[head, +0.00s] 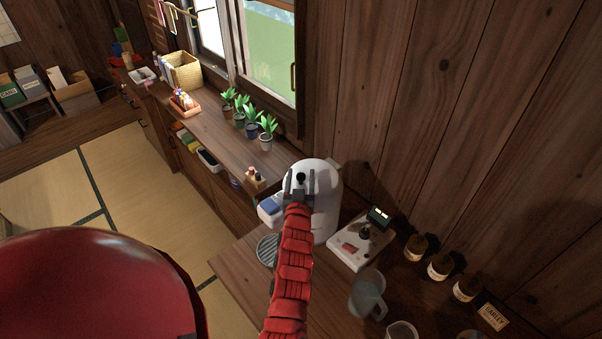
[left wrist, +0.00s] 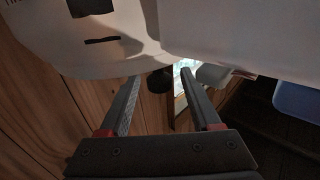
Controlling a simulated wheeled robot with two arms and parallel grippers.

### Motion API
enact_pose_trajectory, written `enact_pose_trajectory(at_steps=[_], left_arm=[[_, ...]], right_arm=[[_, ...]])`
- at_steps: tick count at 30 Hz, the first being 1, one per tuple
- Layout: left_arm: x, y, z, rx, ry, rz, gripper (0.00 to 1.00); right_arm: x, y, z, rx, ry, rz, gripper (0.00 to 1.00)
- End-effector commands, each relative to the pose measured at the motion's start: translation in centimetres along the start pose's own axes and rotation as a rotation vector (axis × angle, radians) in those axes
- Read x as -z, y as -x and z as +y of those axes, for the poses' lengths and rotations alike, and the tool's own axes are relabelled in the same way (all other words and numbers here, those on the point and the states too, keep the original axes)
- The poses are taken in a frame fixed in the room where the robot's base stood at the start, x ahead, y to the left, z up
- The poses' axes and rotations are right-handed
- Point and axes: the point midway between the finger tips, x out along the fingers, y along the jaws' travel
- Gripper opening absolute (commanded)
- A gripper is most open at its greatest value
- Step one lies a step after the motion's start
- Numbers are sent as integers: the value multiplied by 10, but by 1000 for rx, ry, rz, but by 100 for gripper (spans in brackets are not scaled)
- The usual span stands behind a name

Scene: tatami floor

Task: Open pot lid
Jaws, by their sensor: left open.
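A white pot (head: 325,222) with a rounded top stands on the wooden counter near the wall in the head view. My left gripper (head: 300,184) is at the top of the pot, its two fingers apart. A small dark round part (head: 301,176) shows between the fingertips. In the left wrist view, the white pot body (left wrist: 215,30) fills the upper part of the picture, and the open fingers (left wrist: 160,76) point towards it. A dark knob-like part (left wrist: 160,82) shows between them; I cannot tell whether they touch it. My right gripper is in neither view.
A white device with a dark lever (head: 362,243) stands right of the pot. A clear jug (head: 367,296) and several brown jars (head: 439,265) stand nearer. A round grate (head: 267,249) lies left of the pot. Potted plants (head: 266,132) line the windowsill counter.

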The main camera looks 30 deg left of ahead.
Motion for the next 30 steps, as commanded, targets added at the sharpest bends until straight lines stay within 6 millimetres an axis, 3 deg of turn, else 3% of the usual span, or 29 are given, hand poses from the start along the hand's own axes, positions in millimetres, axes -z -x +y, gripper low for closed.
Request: enact_pose_trajectory(at_steps=[10, 20, 30], left_arm=[[0, -3, 0, -1, 0, 0, 62], [0, -3, 1, -1, 0, 1, 3], [0, -3, 1, -1, 0, 1, 0]], right_arm=[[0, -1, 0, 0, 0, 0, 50], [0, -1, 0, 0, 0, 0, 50], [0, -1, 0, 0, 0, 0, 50]])
